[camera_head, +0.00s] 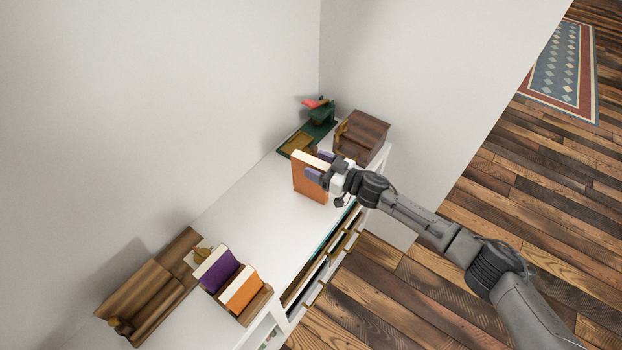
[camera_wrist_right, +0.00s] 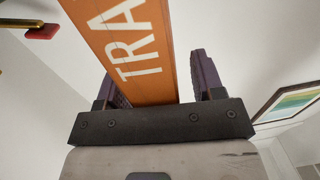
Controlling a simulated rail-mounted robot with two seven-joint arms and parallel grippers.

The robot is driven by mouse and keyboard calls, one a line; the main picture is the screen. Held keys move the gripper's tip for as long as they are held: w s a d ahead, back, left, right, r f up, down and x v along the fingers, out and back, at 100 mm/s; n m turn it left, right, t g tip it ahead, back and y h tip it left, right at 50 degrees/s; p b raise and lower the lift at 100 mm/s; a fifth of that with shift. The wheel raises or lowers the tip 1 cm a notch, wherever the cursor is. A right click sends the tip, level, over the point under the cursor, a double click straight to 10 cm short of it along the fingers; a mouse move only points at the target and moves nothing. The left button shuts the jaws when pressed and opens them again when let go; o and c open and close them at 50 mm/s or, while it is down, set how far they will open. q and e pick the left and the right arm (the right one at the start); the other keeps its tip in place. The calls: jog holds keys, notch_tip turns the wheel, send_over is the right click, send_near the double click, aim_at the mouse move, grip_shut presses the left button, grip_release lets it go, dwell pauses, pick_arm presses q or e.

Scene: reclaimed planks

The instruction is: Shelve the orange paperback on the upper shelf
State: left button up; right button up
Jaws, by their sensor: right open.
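An orange paperback (camera_head: 308,183) stands upright on the white top (camera_head: 262,208) of the cabinet. My right gripper (camera_head: 318,173) reaches it from the right, its purple fingers at the book's upper part. In the right wrist view the orange spine (camera_wrist_right: 133,45), lettered "TRA", lies between the open fingers (camera_wrist_right: 160,80). The left-hand finger is partly hidden behind the book. A gap shows between the book and the right-hand finger. A second orange book (camera_head: 240,292) stands beside a purple book (camera_head: 216,268) in a wooden holder (camera_head: 256,307). My left gripper is not in view.
A wooden box (camera_head: 360,135) and a green object with a red part (camera_head: 320,110) stand behind the gripper. A wooden tray-like piece (camera_head: 150,290) lies at the near left. Open compartments (camera_head: 322,266) show in the cabinet front. The top between the books is clear.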

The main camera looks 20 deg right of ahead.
jog(key=shift+c, duration=0.3)
jog(key=c, duration=0.6)
grip_shut()
jog(key=shift+r, duration=0.15)
